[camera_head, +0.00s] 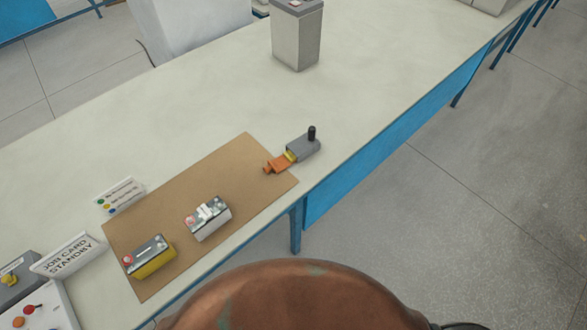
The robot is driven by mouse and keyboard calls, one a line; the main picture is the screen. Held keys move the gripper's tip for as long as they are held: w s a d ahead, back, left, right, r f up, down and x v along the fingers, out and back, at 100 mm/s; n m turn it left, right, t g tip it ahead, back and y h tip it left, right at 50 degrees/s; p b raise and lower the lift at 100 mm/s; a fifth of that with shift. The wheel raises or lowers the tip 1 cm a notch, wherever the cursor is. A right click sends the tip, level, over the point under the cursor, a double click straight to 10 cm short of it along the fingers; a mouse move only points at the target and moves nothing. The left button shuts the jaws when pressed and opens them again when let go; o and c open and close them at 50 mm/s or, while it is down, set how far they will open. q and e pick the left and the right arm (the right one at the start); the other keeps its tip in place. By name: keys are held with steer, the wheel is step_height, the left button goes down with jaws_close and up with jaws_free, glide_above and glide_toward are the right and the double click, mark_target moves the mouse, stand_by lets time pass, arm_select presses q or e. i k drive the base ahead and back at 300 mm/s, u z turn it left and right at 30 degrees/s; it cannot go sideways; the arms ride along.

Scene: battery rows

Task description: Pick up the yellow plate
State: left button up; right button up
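No large yellow plate shows. A small yellow piece (291,156) sits between an orange piece (278,164) and a grey block (304,147) with a black upright knob, at the far right corner of the brown mat (180,195). I cannot tell whether this piece is a plate. A battery-like block with yellow sides (155,260) and a dark top stands at the near left of the mat. A similar block with whitish sides (212,222) stands to its right. Neither of my grippers is in view.
The mat lies on a long pale table (220,90). A job card sign (70,256), a small legend card (120,196) and a button box (38,306) stand at the left. A grey box (297,38) stands farther back. The table between is clear.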

mark_target(289, 155)
steer(key=k, duration=0.1)
steer(key=z, duration=1.85)
steer(key=i, duration=1.45)
steer(key=u, duration=2.05)
